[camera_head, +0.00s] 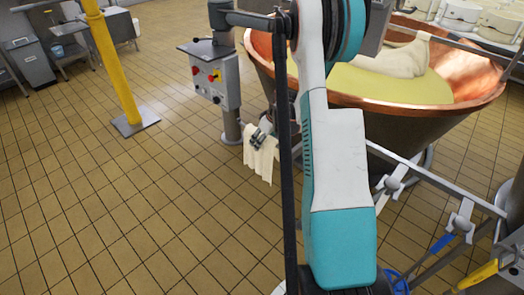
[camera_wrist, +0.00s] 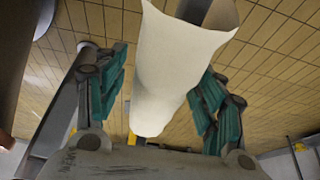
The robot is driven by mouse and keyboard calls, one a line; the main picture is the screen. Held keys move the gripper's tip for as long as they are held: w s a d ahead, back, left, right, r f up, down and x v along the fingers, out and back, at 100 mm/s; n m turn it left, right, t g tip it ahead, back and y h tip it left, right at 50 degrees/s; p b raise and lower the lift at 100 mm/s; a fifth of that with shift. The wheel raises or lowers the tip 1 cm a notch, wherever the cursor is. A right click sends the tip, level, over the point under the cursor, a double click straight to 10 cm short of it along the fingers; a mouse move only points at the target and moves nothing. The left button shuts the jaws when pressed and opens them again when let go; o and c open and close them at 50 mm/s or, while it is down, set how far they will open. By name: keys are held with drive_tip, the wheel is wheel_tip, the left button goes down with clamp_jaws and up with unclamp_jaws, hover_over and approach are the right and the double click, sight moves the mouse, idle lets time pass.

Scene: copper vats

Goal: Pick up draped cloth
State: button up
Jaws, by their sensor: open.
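A cream draped cloth (camera_head: 260,164) hangs beside the copper vat, left of my arm in the head view. What it hangs from is hidden. My gripper (camera_head: 262,136) is at the cloth's upper part. In the wrist view the pale cloth (camera_wrist: 180,65) fills the space between the two teal fingers of my gripper (camera_wrist: 163,75). The fingers are spread apart, one on each side of the cloth, with a visible gap on the left side. Contact on the right side is hard to tell.
The copper vat (camera_head: 375,102) holds yellow liquid and another pale cloth (camera_head: 402,60). A control box (camera_head: 214,80) on a post stands close left of the cloth. A yellow pole (camera_head: 115,65) stands farther left. Metal rails (camera_head: 430,180) are at right.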

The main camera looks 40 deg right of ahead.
drive_tip(key=shift+f+b, duration=0.25)
drive_tip(key=shift+b, duration=0.05)
idle(0.5)
clamp_jaws()
